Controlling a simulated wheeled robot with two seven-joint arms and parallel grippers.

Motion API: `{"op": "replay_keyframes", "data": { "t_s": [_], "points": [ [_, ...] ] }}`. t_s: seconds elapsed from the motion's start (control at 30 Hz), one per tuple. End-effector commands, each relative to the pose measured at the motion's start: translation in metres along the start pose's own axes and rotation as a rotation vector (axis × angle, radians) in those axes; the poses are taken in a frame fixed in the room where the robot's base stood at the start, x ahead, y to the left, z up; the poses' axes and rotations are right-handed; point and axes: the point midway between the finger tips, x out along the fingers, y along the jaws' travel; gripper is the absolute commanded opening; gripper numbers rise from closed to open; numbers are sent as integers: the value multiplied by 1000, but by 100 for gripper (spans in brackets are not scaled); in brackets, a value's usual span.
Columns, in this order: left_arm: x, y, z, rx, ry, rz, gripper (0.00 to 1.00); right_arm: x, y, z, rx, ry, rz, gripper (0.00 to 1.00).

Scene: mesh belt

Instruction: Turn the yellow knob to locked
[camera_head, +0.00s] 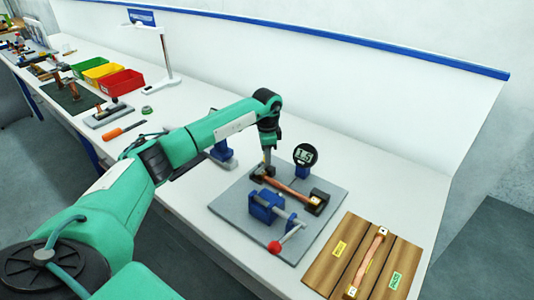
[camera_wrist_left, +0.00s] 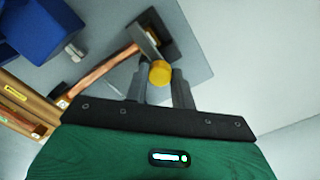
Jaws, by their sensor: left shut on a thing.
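The yellow knob (camera_wrist_left: 160,73) sits between the two fingertips of my left gripper (camera_wrist_left: 160,82) in the left wrist view, and the gripper is shut on it. In the head view my left gripper (camera_head: 266,155) points down at the far left part of a grey plate (camera_head: 232,206), where the knob is too small to make out clearly. Next to the knob is a dark block (camera_wrist_left: 153,34) at the end of a copper-coloured bar (camera_wrist_left: 100,70). No locked mark can be read. My right gripper is not in view.
A dial gauge (camera_head: 305,155) stands behind the bar. A blue clamp (camera_head: 265,206) with a red ball handle (camera_head: 274,247) is in front. A wooden board (camera_head: 326,277) with labels lies at the right. Coloured bins (camera_head: 120,82) stand far left.

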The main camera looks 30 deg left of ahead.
Motion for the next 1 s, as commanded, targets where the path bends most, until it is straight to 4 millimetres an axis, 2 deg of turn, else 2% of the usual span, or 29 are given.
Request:
{"op": "replay_keyframes", "data": {
  "t_s": [0.27,0.3,0.4,0.77,0.87,1.0],
  "points": [
    [-3,-2,0,-3,4,-5,2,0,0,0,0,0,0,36],
    [-3,-2,0,-3,4,-5,27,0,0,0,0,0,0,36],
    [-2,-2,0,-2,4,-4,47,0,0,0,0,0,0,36],
    [-4,-1,0,0,3,-2,47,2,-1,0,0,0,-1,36],
    [-15,-1,-1,0,3,-3,47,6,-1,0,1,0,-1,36],
    [-43,-1,-1,0,6,-4,47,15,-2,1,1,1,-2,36]
  ]
}}
